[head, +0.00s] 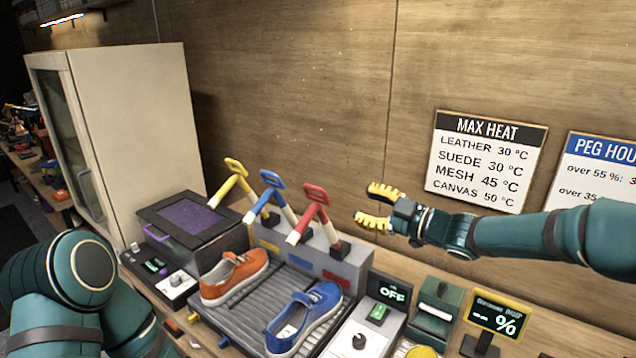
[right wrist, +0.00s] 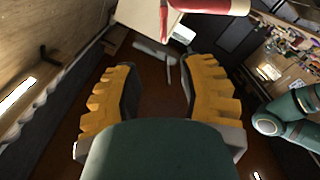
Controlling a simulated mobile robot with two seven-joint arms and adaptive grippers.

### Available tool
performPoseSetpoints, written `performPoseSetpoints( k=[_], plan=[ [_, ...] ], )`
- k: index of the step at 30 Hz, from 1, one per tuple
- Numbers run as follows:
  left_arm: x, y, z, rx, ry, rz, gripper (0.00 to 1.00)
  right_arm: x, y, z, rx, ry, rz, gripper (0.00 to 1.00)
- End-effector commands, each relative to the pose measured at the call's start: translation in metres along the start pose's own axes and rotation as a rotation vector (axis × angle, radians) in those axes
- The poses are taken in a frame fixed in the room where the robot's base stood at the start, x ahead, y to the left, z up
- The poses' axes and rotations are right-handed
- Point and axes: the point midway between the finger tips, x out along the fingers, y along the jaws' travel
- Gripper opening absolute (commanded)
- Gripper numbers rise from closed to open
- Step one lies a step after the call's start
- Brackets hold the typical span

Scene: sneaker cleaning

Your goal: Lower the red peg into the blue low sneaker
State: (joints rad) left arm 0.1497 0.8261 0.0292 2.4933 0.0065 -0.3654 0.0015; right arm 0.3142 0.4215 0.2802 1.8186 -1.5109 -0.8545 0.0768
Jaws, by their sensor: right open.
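In the right wrist view a red bar, likely part of this peg (right wrist: 208,5), crosses the top edge. The blue low sneaker (head: 322,296) lies on the ribbed tray, in front of the rack. My right gripper (head: 368,204) is open and empty, to the right of the red peg's handle and apart from it. Its yellow fingers show in the right wrist view (right wrist: 160,66) with nothing between them. My left gripper is out of view.
Blue (head: 272,183) and yellow (head: 236,170) pegs stand left of the red one on the rack (head: 345,266). An orange sneaker (head: 236,277) lies beside the blue one on the ribbed tray (head: 262,303). A control box reading OFF (head: 388,292) stands right. The wall is behind.

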Motion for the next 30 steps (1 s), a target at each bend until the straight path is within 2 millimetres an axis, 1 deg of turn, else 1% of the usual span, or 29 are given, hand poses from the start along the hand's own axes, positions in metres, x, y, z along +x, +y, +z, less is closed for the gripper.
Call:
performPoseSetpoints(
  k=[5, 15, 19, 24, 30],
  plan=[
    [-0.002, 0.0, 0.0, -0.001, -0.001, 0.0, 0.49, 0.022, 0.0, -0.001, 0.002, 0.003, -0.001, 0.4],
    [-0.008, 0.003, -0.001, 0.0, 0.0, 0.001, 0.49, 0.088, -0.001, -0.002, 0.002, 0.003, -0.001, 0.4],
    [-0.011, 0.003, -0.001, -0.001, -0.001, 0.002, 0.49, 0.11, -0.001, -0.002, 0.002, 0.003, -0.001, 0.4],
    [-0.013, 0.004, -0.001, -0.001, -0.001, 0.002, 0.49, 0.128, 0.0, -0.001, 0.001, 0.001, 0.0, 0.4],
    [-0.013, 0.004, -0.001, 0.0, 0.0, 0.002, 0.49, 0.136, 0.0, -0.001, 0.001, 0.001, 0.0, 0.4]
  ],
)
